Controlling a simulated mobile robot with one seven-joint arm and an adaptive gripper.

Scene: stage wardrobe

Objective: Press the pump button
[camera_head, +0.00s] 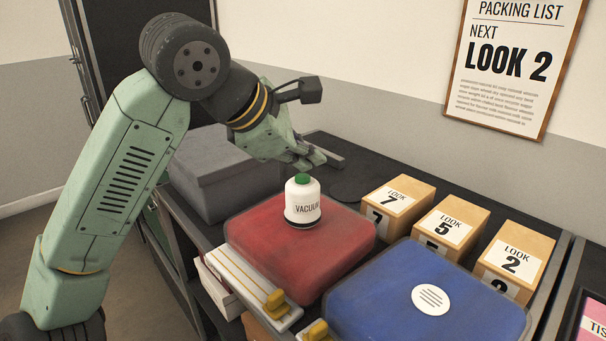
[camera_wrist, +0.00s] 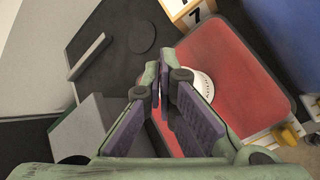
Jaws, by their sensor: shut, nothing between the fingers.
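The white pump (camera_head: 302,203), labelled "VACUU…", stands upright on the red bag (camera_head: 262,246). Its green button (camera_head: 302,179) is on top. My gripper (camera_head: 318,164) is shut and empty, just above and behind the button in the head view; I cannot tell whether it touches. In the wrist view my gripper (camera_wrist: 160,80) points toward the red bag (camera_wrist: 235,85). The pump (camera_wrist: 203,84) shows partly there, to the right of the fingertips, and its green button is hidden behind the fingers.
A blue bag (camera_head: 390,290) with a white round label lies to the right. Boxes marked Look 7 (camera_head: 398,203), Look 5 (camera_head: 450,226) and Look 2 (camera_head: 512,255) stand behind it. A grey box (camera_head: 225,180) is on the left. A white rail with a yellow clip (camera_head: 275,302) runs along the red bag's front.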

